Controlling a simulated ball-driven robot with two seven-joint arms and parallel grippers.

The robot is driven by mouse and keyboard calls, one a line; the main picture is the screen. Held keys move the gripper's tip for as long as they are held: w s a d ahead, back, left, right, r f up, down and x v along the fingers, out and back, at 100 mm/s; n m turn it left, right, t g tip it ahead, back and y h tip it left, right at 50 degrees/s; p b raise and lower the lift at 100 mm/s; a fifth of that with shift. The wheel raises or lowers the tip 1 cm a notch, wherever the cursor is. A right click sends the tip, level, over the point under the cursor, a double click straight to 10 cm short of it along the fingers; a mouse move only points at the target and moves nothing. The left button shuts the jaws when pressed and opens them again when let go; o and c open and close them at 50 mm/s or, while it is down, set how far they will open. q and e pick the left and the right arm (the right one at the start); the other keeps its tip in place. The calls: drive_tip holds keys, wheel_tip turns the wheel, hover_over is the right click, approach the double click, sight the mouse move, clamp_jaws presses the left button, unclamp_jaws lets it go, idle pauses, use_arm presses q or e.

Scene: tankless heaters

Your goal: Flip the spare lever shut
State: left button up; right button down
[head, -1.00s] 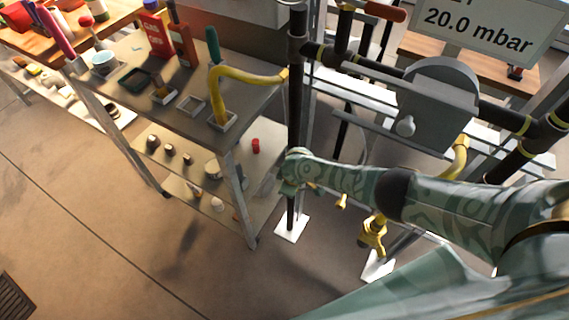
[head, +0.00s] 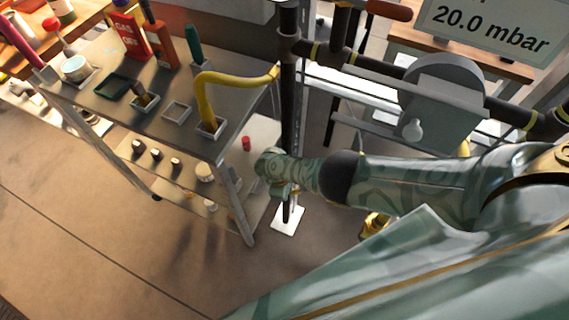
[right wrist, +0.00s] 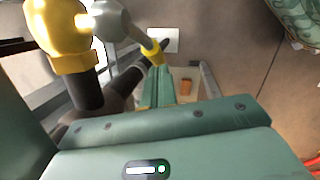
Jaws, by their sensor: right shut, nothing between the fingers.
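In the right wrist view a grey lever (right wrist: 132,35) reaches from a round hub beside a yellow valve body (right wrist: 60,28) and ends in a yellow tip. It looks like the spare lever, though no label shows. My right gripper (right wrist: 159,72) is shut and empty, its fingertips right by the yellow tip; I cannot tell whether they touch. In the head view my right wrist hangs beside the dark upright pipe (head: 288,100), and the gripper and lever are mostly hidden there. A yellow fitting (head: 374,226) shows partly behind my arm. My left gripper is not in view.
A metal shelf cart (head: 75,115) with a yellow hose (head: 205,95) and small parts stands left of the pipe. A grey meter (head: 440,105) and dark pipes lie above my arm. A brown-red handle (head: 388,10) shows at the top. The floor at the lower left is clear.

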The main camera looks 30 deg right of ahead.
sight(294, 194)
drive_tip(key=shift+s+d+f+b, duration=0.2)
drive_tip(key=shift+s+d+f, duration=0.15)
drive_tip(key=shift+f, duration=0.25)
drive_tip(key=shift+s+d+f+b, duration=0.2)
drive_tip(key=shift+s+f, duration=0.2)
drive_tip(key=shift+f, duration=0.15)
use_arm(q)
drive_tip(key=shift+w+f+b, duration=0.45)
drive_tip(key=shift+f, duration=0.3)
use_arm(e)
drive_tip(key=shift+s+d+f+g+h, duration=0.15)
drive_tip(key=shift+g+h, duration=0.25)
drive_tip(key=shift+g, duration=0.1)
drive_tip(key=shift+s, duration=0.1)
